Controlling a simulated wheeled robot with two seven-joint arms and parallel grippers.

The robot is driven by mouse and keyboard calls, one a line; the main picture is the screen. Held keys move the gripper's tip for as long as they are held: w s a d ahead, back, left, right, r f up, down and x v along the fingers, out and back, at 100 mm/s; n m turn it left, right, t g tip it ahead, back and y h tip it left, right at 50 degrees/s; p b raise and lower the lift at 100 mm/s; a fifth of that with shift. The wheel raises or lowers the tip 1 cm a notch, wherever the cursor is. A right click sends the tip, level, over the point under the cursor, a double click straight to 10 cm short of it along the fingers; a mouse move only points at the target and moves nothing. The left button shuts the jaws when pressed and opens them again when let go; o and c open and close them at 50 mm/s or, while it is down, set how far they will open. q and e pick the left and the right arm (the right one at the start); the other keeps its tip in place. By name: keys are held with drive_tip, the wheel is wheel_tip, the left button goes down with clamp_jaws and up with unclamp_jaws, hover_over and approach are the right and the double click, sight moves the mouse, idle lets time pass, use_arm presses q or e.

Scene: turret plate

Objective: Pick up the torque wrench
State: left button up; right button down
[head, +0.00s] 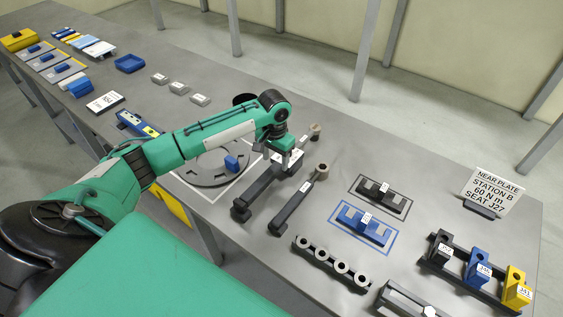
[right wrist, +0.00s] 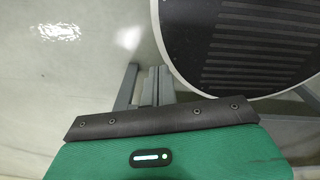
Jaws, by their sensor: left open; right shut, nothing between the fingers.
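Two dark wrench-like tools lie side by side near the middle of the table in the head view, each with a thick grip toward the front and a brownish round head at the far end. The left tool (head: 256,191) lies partly under my left gripper (head: 284,160). The right tool (head: 298,203) lies clear beside it and carries a small white tag. I cannot tell from their labels which is the torque wrench. My left gripper is open and points down over the left tool; its fingertips are small and partly hidden by the wrist.
A round plate (head: 206,178) with a blue piece lies left of the tools. To the right are a blue-outlined fixture (head: 362,224), a bar with several rings (head: 331,262), a rack of blocks (head: 462,271) and a station sign (head: 491,190). The right wrist view shows mostly floor.

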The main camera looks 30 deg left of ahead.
sight(274, 167)
use_arm(q)
drive_tip(key=shift+s+f+p, duration=0.2)
drive_tip(key=shift+f+p, duration=0.35)
drive_tip(key=f, duration=0.1)
drive_tip(key=f+p, duration=0.1)
drive_tip(key=f, duration=0.1)
drive_tip(key=shift+a+f, duration=0.2)
drive_tip(key=shift+f, duration=0.1)
drive_tip(key=shift+w+f, duration=0.1)
drive_tip(key=shift+f, duration=0.15)
clamp_jaws()
drive_tip(key=shift+w+r, duration=0.1)
use_arm(e)
drive_tip(key=w+r, duration=0.2)
drive_tip(key=shift+w+r, duration=0.1)
drive_tip(key=shift+r, duration=0.25)
